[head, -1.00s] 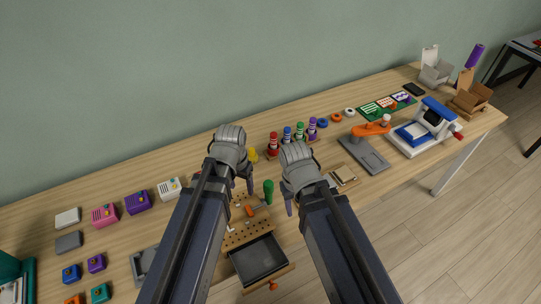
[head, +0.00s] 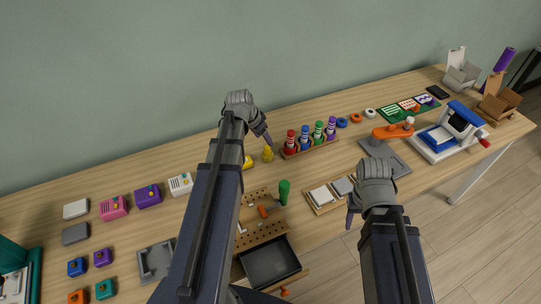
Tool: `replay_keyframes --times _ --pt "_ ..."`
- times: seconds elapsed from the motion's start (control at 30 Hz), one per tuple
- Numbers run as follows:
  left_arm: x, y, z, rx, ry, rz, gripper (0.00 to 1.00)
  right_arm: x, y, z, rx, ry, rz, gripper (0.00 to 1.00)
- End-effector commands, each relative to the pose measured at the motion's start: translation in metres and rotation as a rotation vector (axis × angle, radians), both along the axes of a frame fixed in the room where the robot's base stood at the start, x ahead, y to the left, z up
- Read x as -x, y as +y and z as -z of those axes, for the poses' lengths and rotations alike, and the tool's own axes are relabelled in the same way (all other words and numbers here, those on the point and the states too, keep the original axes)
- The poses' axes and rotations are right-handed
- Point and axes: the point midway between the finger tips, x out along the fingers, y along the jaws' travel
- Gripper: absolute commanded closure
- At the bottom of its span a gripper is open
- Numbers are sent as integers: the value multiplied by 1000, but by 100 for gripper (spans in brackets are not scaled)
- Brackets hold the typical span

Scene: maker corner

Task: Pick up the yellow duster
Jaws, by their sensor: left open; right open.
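A small upright yellow object (head: 267,154), which looks like the yellow duster, stands on the wooden table near the middle. A second yellow piece (head: 248,162) shows just left of it, partly hidden by my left arm; I cannot tell what it is. My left gripper (head: 266,138) is open, with its fingers pointing down just above the upright yellow object in the picture. I cannot tell whether they touch it. My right gripper (head: 351,214) is open and empty over the table's front edge, far from the yellow pieces.
A rack of coloured markers (head: 310,146) stands close right of the yellow object. A pegboard (head: 262,232) with a green-handled tool (head: 284,192) and an open drawer (head: 270,262) lie in front. Coloured boxes (head: 148,196) stand to the left. A wooden tray (head: 330,193) lies near my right gripper.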

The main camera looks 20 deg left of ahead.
Motion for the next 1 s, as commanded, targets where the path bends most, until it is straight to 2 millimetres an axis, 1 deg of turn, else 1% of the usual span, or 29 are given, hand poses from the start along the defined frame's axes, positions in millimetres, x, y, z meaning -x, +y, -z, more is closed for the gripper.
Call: replay_keyframes --times 0.03,0.1,0.2,0.33,0.43,0.57,0.73,0.8,0.9,1.0 --pt "-2 -1 9 0 0 1 35 0 0 9 0 0 0 50" --pt "-4 -2 16 0 0 0 35 0 0 16 0 0 0 50" --pt "-6 -3 19 0 0 0 35 0 0 19 0 0 0 50" --pt "-6 -3 18 0 1 0 35 0 0 18 0 0 0 50" --pt "-6 -3 22 0 1 0 35 0 0 22 0 0 0 50" --pt "-7 -5 34 0 1 0 35 0 0 34 0 0 0 50" --pt "-10 -9 56 -1 1 1 35 0 0 56 0 0 0 50" --pt "-14 -9 64 0 1 0 35 0 0 63 0 0 0 50" --pt "-17 -11 69 0 1 0 35 0 0 69 0 0 0 50" --pt "-18 -11 69 0 1 -1 35 0 0 69 0 0 0 50"
